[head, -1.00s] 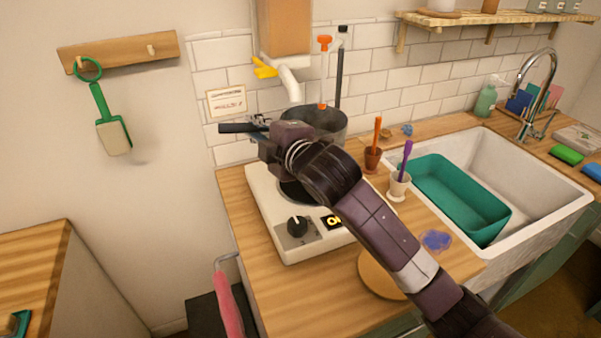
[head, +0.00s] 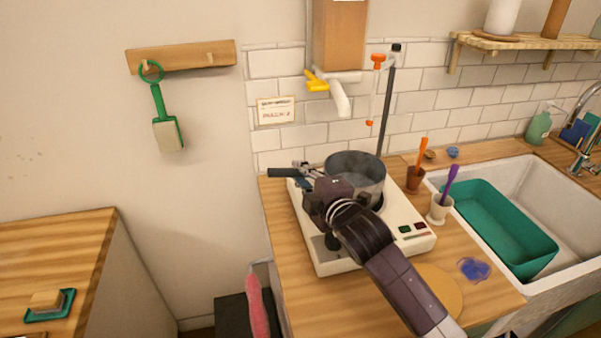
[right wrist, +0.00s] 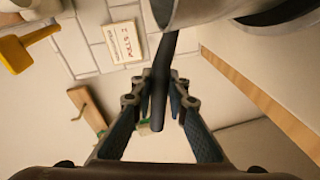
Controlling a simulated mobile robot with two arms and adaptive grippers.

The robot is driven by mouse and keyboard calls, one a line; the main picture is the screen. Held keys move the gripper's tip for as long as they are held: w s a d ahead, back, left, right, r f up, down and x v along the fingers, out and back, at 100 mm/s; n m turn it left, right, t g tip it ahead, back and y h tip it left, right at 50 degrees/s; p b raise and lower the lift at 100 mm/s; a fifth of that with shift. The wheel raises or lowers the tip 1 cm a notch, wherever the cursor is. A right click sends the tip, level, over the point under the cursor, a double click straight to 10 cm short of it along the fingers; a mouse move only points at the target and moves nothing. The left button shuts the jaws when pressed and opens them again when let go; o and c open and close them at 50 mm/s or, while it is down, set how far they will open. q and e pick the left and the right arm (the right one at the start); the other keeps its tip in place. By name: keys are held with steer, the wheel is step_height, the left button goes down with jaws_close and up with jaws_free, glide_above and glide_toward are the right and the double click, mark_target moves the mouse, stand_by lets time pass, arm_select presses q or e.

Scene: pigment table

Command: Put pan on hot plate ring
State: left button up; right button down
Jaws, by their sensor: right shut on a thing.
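The grey pan (head: 355,170) is over the back part of the white hot plate (head: 330,262). A dark sliver of the hot plate ring (head: 377,203) shows at the pan's lower right; the rest is hidden by the pan and my arm. I cannot tell whether the pan touches the ring. Its black handle (head: 284,173) points left. My right gripper (head: 304,178) is at the handle. In the right wrist view, the handle (right wrist: 160,85) runs between the two fingers, with the pan's side (right wrist: 188,12) at the top. My left gripper is out of view.
A dark rod (head: 387,105) stands behind the pan. A white spout (head: 341,98) with a yellow lever is above it. Two small cups (head: 415,179) (head: 440,208) stand right of the hot plate, before the sink with a green tub (head: 500,228). A round board (head: 440,290) lies in front.

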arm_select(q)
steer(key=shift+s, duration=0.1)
arm_select(e)
steer(key=shift+r, duration=0.15)
steer(key=c, duration=2.2)
jaws_free()
steer(key=shift+f, duration=0.2)
steer(key=o, duration=0.3)
steer(key=shift+s, duration=0.1)
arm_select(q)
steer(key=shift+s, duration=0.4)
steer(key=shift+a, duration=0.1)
arm_select(e)
steer(key=shift+r, duration=0.15)
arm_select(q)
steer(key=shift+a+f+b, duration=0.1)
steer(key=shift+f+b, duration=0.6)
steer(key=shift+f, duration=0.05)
arm_select(e)
steer(key=v, duration=1.2)
